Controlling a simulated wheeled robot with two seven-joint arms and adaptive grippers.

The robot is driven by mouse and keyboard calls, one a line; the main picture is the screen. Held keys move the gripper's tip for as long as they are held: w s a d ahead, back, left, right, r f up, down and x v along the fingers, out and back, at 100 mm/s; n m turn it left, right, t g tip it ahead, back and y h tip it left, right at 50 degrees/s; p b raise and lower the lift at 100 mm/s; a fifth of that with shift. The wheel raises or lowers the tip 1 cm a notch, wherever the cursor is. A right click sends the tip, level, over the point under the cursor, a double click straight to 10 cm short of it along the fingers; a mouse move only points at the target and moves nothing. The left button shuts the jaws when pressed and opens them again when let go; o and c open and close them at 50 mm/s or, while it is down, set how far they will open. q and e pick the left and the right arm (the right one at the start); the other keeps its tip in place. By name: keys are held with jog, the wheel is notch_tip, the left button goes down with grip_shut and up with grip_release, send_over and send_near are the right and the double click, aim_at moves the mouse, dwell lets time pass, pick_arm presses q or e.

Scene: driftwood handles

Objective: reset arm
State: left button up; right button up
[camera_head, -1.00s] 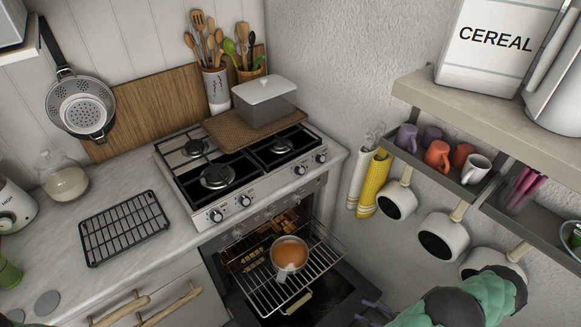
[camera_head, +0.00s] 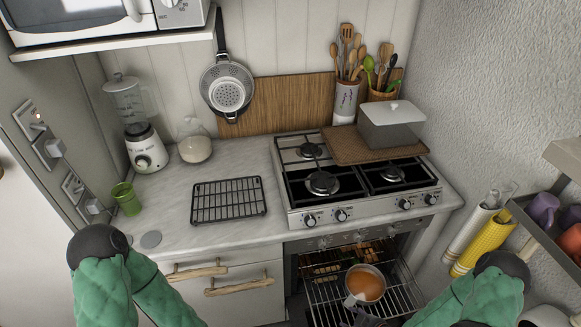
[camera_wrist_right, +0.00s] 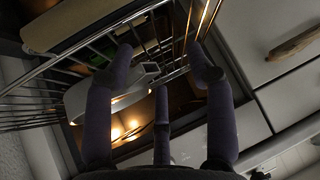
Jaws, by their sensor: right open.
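My right gripper (camera_head: 368,319) shows only partly at the bottom edge of the head view, just below the pot on the oven rack. In the right wrist view its dark purple fingers (camera_wrist_right: 165,62) are spread open with nothing held between them. A metal pot (camera_head: 365,285) with orange contents sits on the wire oven rack (camera_head: 402,298). A grey pot-like shape (camera_wrist_right: 112,98) lies beyond the fingers in the wrist view. My left arm, in a green sleeve, enters at lower left; its gripper is out of the picture.
The oven is open below the stove (camera_head: 322,183), its rack close to my right gripper. A cooling rack (camera_head: 228,200), a green cup (camera_head: 126,198) and a blender (camera_head: 145,148) stand on the counter. Drawers with driftwood handles (camera_head: 230,285) are below. A mug shelf (camera_head: 545,232) is at right.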

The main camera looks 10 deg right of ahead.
jog(key=s+a+r+m+g, duration=0.3)
jog(key=s+a+m+g, duration=0.55)
jog(key=a, duration=0.65)
notch_tip(320, 180, down, 7)
jog(key=a+n+t+b, duration=0.1)
jog(key=b, duration=0.7)
jog(key=shift+s+a+n+b, duration=0.3)
jog(key=shift+a+n, duration=0.05)
jog(key=shift+a, duration=0.05)
